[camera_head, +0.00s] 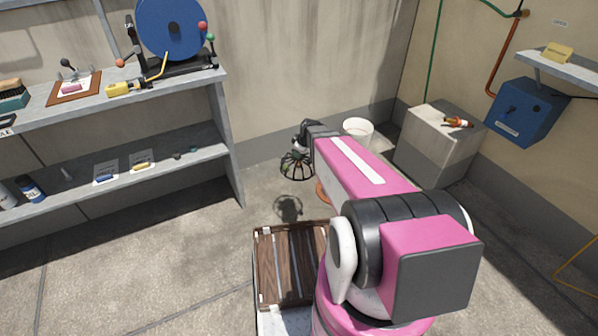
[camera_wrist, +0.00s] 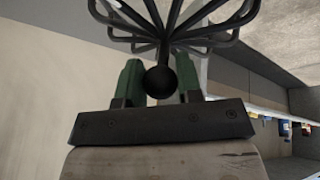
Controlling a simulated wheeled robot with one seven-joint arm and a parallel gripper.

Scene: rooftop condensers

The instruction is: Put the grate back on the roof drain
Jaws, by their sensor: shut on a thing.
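The grate (camera_head: 297,167) is a black wire dome; in the head view it hangs below my gripper (camera_head: 303,147), above the floor. In the wrist view the grate's dark bars (camera_wrist: 158,32) fan out from a round black knob. My gripper (camera_wrist: 160,82) has its two green fingers on either side of this knob, shut on it. The roof drain cannot be made out for sure. An orange-brown curved edge (camera_head: 322,192) shows beside my pink arm, which hides the rest of it.
A slatted wooden crate (camera_head: 265,290) stands in front, left of my arm. A shelf unit (camera_head: 228,140) with tools is at left. A white bucket (camera_head: 358,130) and a concrete block (camera_head: 437,150) stand by the back wall. The floor between shelf and crate is clear.

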